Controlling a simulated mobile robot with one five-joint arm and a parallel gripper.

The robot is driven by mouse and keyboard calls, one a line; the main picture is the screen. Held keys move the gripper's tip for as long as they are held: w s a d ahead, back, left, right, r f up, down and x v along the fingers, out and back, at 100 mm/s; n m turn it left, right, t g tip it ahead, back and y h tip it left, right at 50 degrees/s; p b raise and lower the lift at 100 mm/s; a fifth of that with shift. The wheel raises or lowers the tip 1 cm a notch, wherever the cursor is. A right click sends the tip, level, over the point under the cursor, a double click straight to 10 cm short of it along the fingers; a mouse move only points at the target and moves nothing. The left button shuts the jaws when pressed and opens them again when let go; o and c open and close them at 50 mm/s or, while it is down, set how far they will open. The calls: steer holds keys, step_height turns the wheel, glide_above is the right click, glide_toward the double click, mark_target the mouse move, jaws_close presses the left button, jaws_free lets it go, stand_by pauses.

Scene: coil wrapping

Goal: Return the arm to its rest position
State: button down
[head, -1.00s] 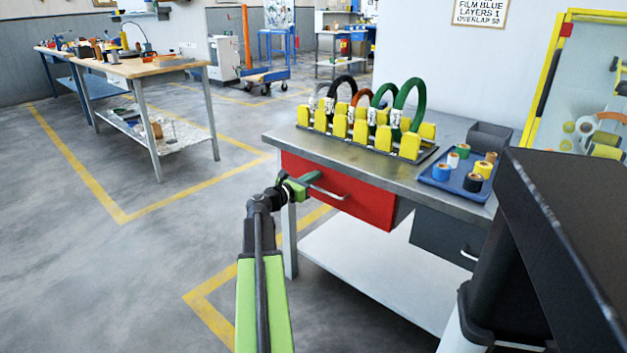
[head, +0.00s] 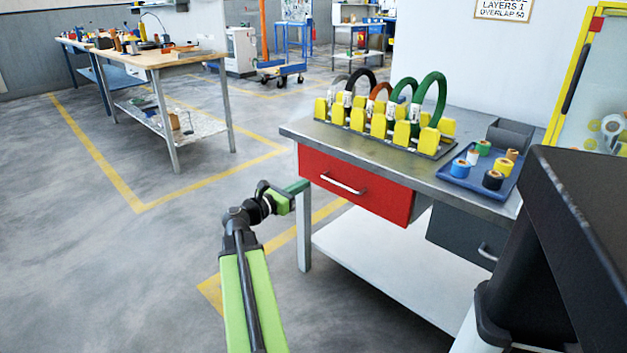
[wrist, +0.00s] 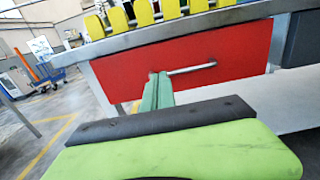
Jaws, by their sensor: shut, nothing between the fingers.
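My green arm reaches up from the bottom of the head view. My gripper (head: 298,187) is shut and empty, in front of the left end of the red drawer (head: 355,184) and to the left of its handle. In the wrist view the gripper's green fingers (wrist: 157,92) lie together, pointing toward the red drawer front (wrist: 230,60). The drawer's metal handle (wrist: 192,69) lies just right of the fingertips in that view. I cannot tell whether the fingers touch the drawer front; no handle is between them.
The workbench (head: 300,131) carries a yellow rack (head: 385,128) of coils and a blue tray (head: 467,181) of tape rolls. A grey drawer (head: 462,238) is at right. A wooden table (head: 158,59) stands far left. The floor left of my arm is clear.

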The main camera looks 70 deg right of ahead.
steer(key=shift+w+a, duration=0.15)
steer(key=shift+a, duration=0.1)
steer(key=shift+w, duration=0.1)
